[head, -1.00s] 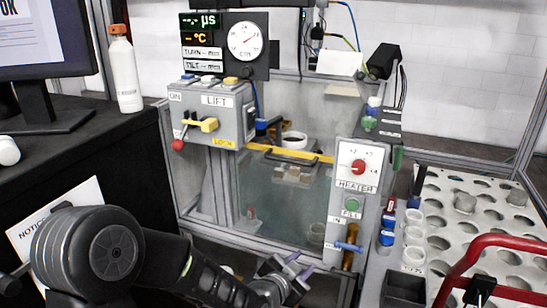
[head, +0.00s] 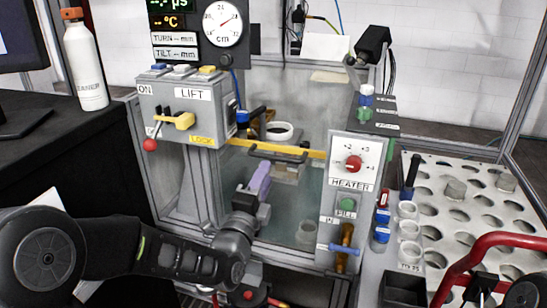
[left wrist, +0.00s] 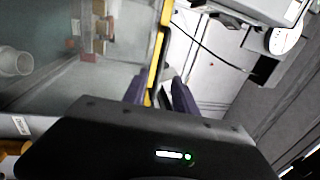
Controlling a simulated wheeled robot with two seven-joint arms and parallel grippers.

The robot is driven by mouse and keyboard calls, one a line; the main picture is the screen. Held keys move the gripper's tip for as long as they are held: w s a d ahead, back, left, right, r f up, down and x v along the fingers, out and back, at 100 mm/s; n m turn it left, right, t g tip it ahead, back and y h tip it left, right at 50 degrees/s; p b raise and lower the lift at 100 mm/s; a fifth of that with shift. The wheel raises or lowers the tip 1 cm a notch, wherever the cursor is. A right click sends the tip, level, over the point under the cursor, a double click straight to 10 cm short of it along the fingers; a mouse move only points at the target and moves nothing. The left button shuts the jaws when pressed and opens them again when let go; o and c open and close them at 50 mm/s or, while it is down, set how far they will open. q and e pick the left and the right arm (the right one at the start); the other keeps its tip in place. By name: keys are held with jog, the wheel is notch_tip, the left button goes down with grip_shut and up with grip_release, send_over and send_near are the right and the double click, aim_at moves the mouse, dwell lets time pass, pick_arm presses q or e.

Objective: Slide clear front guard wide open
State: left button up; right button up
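The clear front guard (head: 284,200) is a see-through pane across the front of the machine, with a yellow strip (head: 300,150) along its top. A dark bar handle (head: 278,154) sits at the strip. My left gripper (head: 260,182), with purple fingers, is in front of the pane, just below the handle's left end. In the left wrist view its fingers (left wrist: 160,92) are apart, with the yellow strip (left wrist: 157,55) showing between and beyond them. Contact with the handle cannot be told. A dark forked part (head: 482,287) at lower right may be my right gripper; its state is unclear.
A control box marked LIFT (head: 183,108) with a red-knobbed lever (head: 150,144) stands left of the guard. A HEATER panel (head: 352,163) stands right. A perforated white tray (head: 440,190) and red tube frame (head: 470,262) are at right. A white bottle (head: 86,65) stands left.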

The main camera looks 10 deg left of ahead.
aim_at(274, 158)
pick_arm(q)
jog(key=p+x, duration=0.1)
jog(key=x, duration=0.6)
jog(key=shift+w, duration=0.4)
grip_shut()
dwell(1.1)
